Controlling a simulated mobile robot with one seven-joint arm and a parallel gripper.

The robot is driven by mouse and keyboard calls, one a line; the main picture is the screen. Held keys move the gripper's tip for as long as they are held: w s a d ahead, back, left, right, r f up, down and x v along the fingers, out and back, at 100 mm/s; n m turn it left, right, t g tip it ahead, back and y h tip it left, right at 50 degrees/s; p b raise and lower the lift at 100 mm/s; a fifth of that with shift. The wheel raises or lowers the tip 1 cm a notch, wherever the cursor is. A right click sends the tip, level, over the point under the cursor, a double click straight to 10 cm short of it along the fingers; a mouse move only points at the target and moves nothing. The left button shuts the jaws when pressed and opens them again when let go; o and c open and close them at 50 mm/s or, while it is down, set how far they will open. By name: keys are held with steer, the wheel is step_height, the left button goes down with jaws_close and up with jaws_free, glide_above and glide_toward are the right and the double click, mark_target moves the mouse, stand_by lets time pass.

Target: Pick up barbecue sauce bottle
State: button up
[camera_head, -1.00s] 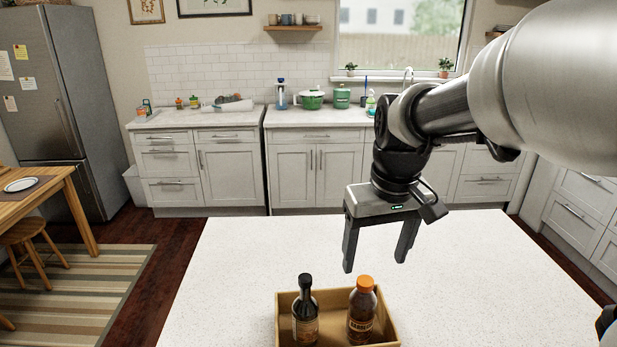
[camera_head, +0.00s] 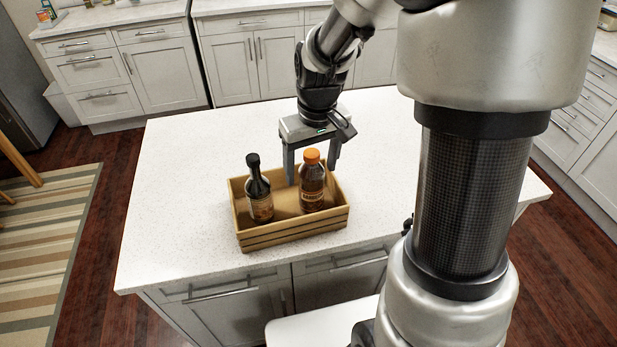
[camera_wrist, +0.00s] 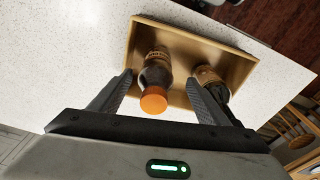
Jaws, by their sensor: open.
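The barbecue sauce bottle (camera_head: 312,188), brown with an orange cap, stands upright in the right part of a wooden crate (camera_head: 292,232) on the white island. My gripper (camera_head: 311,173) is open at this bottle, pointing down from behind it. In the wrist view the bottle (camera_wrist: 156,74) and its cap show between the two fingers, with no clear contact. I cannot tell how deep the fingers reach around it. A dark, black-capped bottle (camera_head: 260,198) stands in the left part of the crate. In the wrist view one finger partly covers this dark bottle (camera_wrist: 209,76).
The crate's low walls surround both bottles, with a gap between them. The white countertop (camera_head: 190,160) is otherwise clear. Cabinets (camera_head: 250,60) line the back wall, and a striped rug (camera_head: 45,240) lies on the floor at left.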

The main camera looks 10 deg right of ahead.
steer(key=f, duration=0.2)
steer(key=w+f, duration=0.1)
steer(key=f, duration=0.1)
steer(key=shift+w+d+f, duration=0.1)
steer(key=shift+d+f, duration=0.1)
steer(key=shift+f, duration=0.15)
steer(key=shift+r, duration=0.1)
steer(key=c, duration=1.5)
steer(key=shift+o, duration=0.2)
